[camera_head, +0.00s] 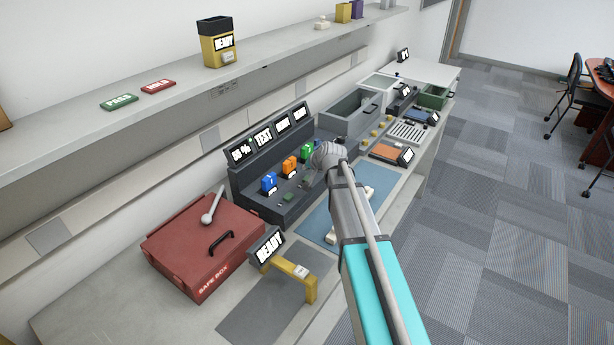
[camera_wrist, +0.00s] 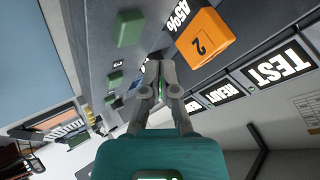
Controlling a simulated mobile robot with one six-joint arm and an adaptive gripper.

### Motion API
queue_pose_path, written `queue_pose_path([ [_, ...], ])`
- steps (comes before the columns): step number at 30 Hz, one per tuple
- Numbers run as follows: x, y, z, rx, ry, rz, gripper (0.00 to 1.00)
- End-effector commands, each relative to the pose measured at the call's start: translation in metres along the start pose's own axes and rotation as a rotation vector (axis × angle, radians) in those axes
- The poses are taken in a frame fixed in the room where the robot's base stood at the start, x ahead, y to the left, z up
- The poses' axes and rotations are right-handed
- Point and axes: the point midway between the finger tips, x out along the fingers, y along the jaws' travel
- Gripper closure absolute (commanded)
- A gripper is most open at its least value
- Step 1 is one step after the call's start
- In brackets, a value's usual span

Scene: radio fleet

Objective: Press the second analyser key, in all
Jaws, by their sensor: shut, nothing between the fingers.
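The analyser (camera_head: 262,207) is a dark grey bench unit with a row of tilted screens, one reading TEST (camera_head: 263,136). A blue radio (camera_head: 269,182), an orange radio marked 2 (camera_head: 290,166) and a green radio (camera_head: 307,151) stand in it. In the wrist view, a large green key (camera_wrist: 130,28) lies left of the orange radio (camera_wrist: 205,38), with smaller green keys (camera_wrist: 115,79) further along. My gripper (camera_wrist: 159,68) is shut and empty, its tips close over the analyser. I cannot tell whether they touch it.
A red safe box (camera_head: 185,240) and a yellow stand (camera_head: 290,272) with a READY screen (camera_head: 267,245) are at the near end. A blue mat (camera_head: 345,222) lies under my arm. Trays and keypads fill the far bench. A shelf (camera_head: 130,130) runs above.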

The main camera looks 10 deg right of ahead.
Motion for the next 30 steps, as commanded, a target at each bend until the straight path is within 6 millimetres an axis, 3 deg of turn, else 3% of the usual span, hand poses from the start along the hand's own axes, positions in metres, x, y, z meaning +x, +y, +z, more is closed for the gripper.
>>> queue_pose_path([
  [12, -0.022, -0.016, -0.016, 0.0, 0.0, 0.0, 1.0],
  [30, -0.023, -0.016, -0.017, 0.0, 0.0, 0.0, 1.0],
])
